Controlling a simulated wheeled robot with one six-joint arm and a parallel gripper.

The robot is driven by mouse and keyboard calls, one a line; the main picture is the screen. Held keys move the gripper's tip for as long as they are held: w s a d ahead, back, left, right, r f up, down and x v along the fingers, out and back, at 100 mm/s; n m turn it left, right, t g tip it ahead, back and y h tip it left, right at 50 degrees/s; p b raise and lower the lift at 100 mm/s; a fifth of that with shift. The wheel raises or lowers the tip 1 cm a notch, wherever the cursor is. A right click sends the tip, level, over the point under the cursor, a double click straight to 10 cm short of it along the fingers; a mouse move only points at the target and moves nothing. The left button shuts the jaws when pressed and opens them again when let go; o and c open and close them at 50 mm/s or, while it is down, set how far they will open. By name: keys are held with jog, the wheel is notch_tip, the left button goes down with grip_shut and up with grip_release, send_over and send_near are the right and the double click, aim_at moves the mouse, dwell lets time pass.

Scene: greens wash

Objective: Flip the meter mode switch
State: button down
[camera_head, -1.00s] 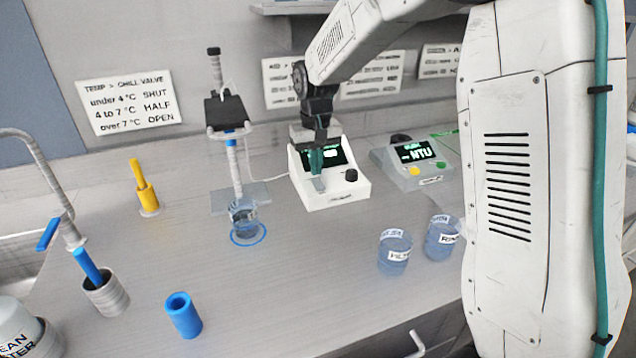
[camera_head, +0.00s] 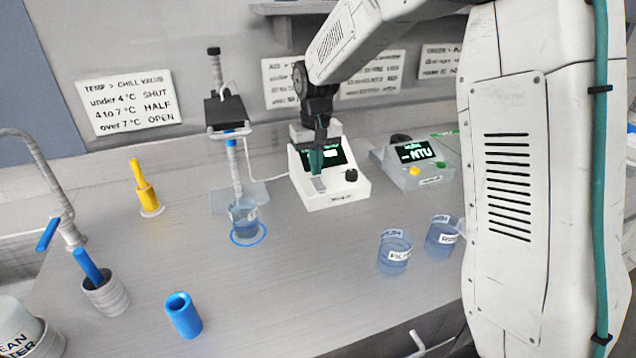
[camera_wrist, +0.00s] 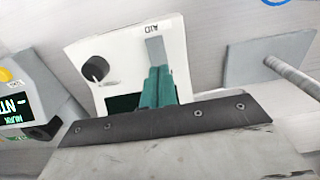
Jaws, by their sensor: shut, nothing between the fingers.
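The meter (camera_head: 336,196) is a white box with a dark screen, a black knob (camera_head: 351,175) at its right and a grey strip (camera_head: 319,184) on its sloped front. My gripper (camera_head: 316,172) is shut and empty, pointing down in front of the screen. In the wrist view the meter (camera_wrist: 112,42) appears turned round, and the green fingertips of my gripper (camera_wrist: 157,78) lie together at the end of the grey strip (camera_wrist: 155,50). I cannot tell whether they touch it. The fingers hide part of the screen and any switch lever under them.
A second meter (camera_head: 432,172) reading NTU stands to the right. A probe stand (camera_head: 238,170) with a beaker (camera_head: 243,218) stands to the left. Two labelled beakers (camera_head: 394,252) are at the front right. A blue cup (camera_head: 183,315) and yellow valve handle (camera_head: 146,190) are left.

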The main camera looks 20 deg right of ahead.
aim_at(316, 179)
jog(key=shift+f, duration=0.9)
dwell(0.8)
jog(key=shift+r, duration=3.5)
jog(key=s+d+r, duration=0.1)
jog(key=s+r, duration=0.1)
jog(key=s, duration=1.6)
jog(key=s+d+r+t, duration=0.1)
jog(key=s+d+r, duration=0.1)
jog(key=s, duration=1.6)
jog(key=shift+r, duration=0.3)
